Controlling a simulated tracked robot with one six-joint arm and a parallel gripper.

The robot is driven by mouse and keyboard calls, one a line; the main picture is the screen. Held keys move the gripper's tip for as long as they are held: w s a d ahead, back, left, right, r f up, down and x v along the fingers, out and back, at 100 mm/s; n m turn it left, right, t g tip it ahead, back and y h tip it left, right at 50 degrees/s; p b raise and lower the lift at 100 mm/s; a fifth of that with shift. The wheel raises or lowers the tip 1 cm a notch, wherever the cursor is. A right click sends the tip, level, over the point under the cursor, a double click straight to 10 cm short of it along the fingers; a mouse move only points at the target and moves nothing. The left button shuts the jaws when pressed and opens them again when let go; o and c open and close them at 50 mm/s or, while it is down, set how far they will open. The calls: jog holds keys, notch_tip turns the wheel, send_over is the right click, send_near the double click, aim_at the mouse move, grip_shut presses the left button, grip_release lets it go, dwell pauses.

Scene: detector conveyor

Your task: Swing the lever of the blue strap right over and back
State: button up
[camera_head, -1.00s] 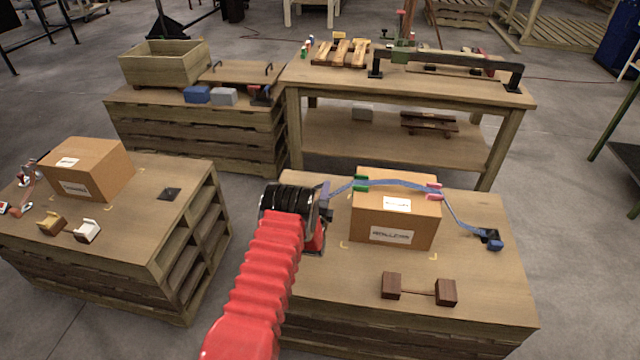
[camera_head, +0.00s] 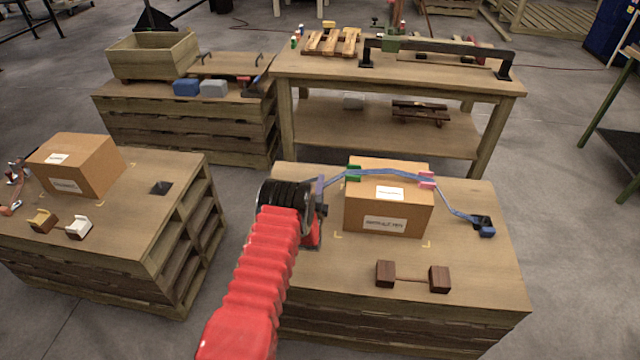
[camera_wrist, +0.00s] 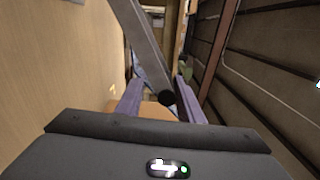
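The blue strap (camera_head: 395,176) runs over a cardboard box (camera_head: 388,214), across a green corner piece (camera_head: 354,173) and a pink one (camera_head: 427,179). Its right end meets a dark and blue fitting (camera_head: 484,226) on the pallet top. Its left end goes down behind my gripper (camera_head: 320,200), which hides the buckle there in the head view. In the wrist view a grey lever bar (camera_wrist: 145,50) with a round dark end slants between the purple fingers of my gripper (camera_wrist: 158,88). The fingers stand apart, the lever's end close to the right one.
A brown wooden two-block piece (camera_head: 412,276) lies in front of the box. The left pallet stack (camera_head: 130,220) carries another box (camera_head: 78,165) and small parts. A workbench (camera_head: 400,88) stands behind. Pallet boards (camera_wrist: 235,80) fill the wrist view's right side.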

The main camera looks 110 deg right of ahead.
jog(key=shift+s+r, duration=0.1)
jog(key=shift+r, duration=0.05)
jog(key=shift+a, duration=0.1)
jog(key=shift+a, duration=0.1)
jog(key=v, duration=1.3)
jog(key=shift+w+f, duration=0.2)
jog(key=shift+w, duration=0.05)
jog(key=shift+a, duration=0.15)
